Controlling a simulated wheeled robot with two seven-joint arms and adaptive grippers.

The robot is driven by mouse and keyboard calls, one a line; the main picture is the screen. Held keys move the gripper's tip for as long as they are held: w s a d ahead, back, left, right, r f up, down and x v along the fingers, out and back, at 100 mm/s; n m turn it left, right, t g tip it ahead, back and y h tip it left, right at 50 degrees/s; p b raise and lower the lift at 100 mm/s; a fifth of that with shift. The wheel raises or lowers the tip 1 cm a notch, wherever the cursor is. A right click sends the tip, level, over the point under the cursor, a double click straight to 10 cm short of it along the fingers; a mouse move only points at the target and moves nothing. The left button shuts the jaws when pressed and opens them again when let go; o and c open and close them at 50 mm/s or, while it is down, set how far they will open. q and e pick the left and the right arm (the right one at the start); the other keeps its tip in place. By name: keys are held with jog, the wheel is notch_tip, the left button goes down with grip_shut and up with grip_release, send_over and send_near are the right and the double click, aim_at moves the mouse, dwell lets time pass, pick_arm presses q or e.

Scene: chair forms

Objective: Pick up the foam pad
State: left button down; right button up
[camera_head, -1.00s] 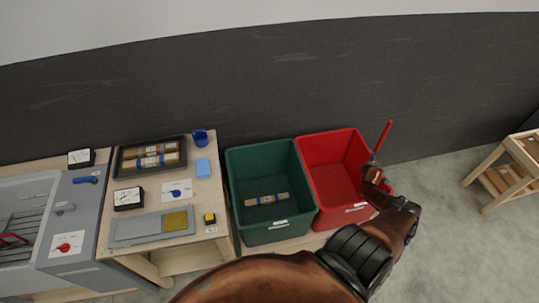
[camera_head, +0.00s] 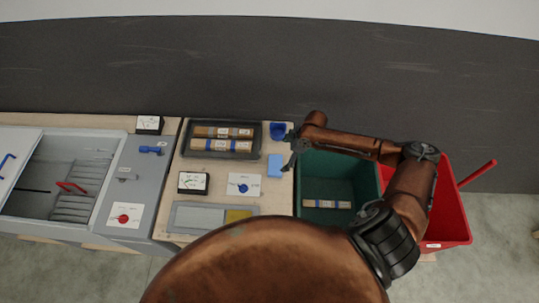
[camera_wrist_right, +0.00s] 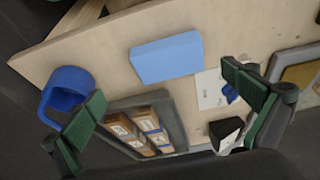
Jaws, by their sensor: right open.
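The foam pad, a light blue block (camera_head: 274,165), lies flat on the right side of the wooden table. It also shows in the right wrist view (camera_wrist_right: 167,58), clear of both fingers. My right gripper (camera_head: 291,151) is at the table's right edge, just right of the pad and above the table. In the right wrist view my right gripper (camera_wrist_right: 168,92) is open and empty, with green finger pads spread wide. The pad appears ahead, between the two finger directions. My left gripper is not in view.
A blue cup (camera_head: 278,130) stands just behind the pad. A dark tray (camera_head: 222,153) with wrapped bars, a meter (camera_head: 194,183) and a card with a blue knob (camera_head: 243,185) are to the left. A green bin (camera_head: 325,215) and red bin (camera_head: 450,210) are to the right.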

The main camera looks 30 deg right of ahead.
aim_at(276, 165)
jog(key=shift+a, duration=0.7)
jog(key=shift+a+f, duration=0.2)
jog(key=shift+f, duration=0.15)
jog(key=shift+s+a+f+p, duration=0.1)
jog(key=shift+a+f+p, duration=0.15)
jog(key=shift+f, duration=0.4)
jog(key=p+x, duration=0.1)
jog(key=x, duration=0.1)
jog(key=shift+f, duration=0.25)
jog(key=shift+x, duration=1.15)
jog(key=c, duration=1)
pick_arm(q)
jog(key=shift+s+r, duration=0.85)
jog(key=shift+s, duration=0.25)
pick_arm(e)
jog(key=shift+c, duration=0.2)
